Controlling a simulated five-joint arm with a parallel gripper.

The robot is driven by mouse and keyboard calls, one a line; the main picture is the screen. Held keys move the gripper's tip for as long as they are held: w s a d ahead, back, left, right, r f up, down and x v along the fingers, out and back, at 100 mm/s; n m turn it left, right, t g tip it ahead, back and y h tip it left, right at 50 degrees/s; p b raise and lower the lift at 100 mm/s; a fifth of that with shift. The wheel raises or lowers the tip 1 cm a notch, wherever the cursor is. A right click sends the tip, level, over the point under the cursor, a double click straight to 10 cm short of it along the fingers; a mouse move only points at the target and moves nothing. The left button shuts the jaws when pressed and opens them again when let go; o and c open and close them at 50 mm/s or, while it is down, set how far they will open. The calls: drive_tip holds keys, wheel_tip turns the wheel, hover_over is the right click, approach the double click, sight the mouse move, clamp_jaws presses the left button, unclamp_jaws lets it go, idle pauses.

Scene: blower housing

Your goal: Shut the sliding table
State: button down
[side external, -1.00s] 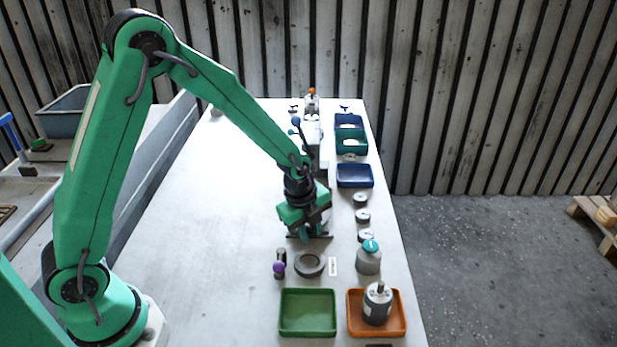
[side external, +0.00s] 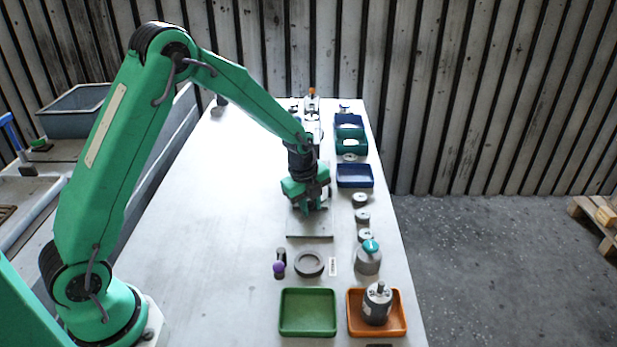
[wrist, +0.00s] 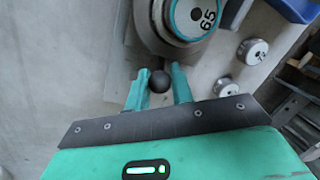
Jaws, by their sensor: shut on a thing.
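My gripper (side external: 311,207) is low over the white table, pointing down. In the wrist view its two teal fingers (wrist: 159,92) are shut on a small dark ball knob (wrist: 158,82). Just beyond the knob is a grey round part with a teal ring marked 65 (wrist: 195,18), on a grey body that appears to be the sliding table (wrist: 145,35). In the side view my gripper and forearm hide the knob and most of this unit. How far the table is slid cannot be told.
A dark strip (side external: 309,237) lies in front of my gripper. Nearer are a grey ring (side external: 309,264), a teal-capped bottle (side external: 367,260), a green tray (side external: 307,335) and an orange tray (side external: 398,330). Blue bins (side external: 355,180) stand to the right. The table's left is clear.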

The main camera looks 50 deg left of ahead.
drive_tip(key=c, duration=1.3)
unclamp_jaws()
drive_tip(key=shift+o, duration=0.2)
drive_tip(key=shift+r, duration=0.1)
drive_tip(key=shift+r, duration=0.8)
drive_tip(key=r, duration=0.1)
drive_tip(key=d+r, duration=0.1)
drive_tip(key=r, duration=0.1)
drive_tip(key=shift+s, duration=0.2)
drive_tip(key=s+d+r, duration=0.5)
drive_tip(key=d+r, duration=0.1)
drive_tip(key=d, duration=0.3)
drive_tip(key=shift+s+r, duration=0.15)
drive_tip(key=shift+s, duration=0.05)
drive_tip(key=shift+d, duration=0.1)
